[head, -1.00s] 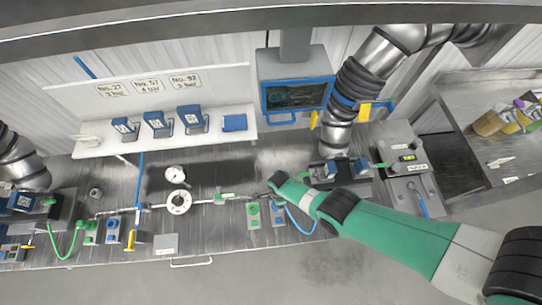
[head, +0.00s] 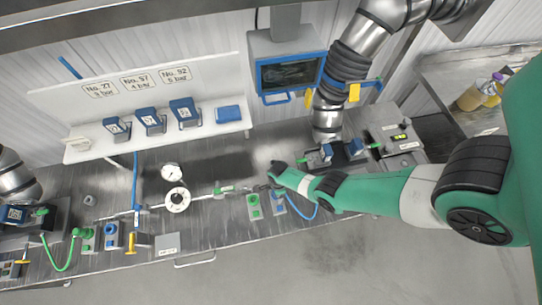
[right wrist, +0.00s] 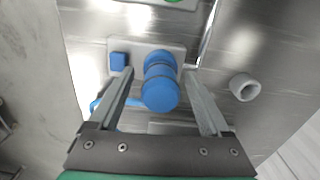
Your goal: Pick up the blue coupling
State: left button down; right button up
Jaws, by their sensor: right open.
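The blue coupling (right wrist: 160,85) is a ribbed cylinder with a round cap, standing on a pale plate (right wrist: 138,50) in the right wrist view. A small blue square block sits beside it on the plate. My right gripper (right wrist: 158,75) is open, with one finger on each side of the coupling. I cannot tell whether the fingers touch it. In the head view my right gripper (head: 272,176) is low over the bench, near a plate with blue parts (head: 277,204); I cannot make out the coupling clearly there. My left gripper is not in view.
A blue hose (head: 305,212) curves beside the plate. A green-marked plate (head: 254,207) stands just left of it. A grey ring (right wrist: 245,87) lies right of the coupling in the wrist view. A round gauge (head: 177,199) and a pipe stand further left.

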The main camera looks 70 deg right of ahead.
jog(key=shift+f, duration=0.2)
grip_shut()
dwell(0.3)
jog(key=shift+r, duration=0.1)
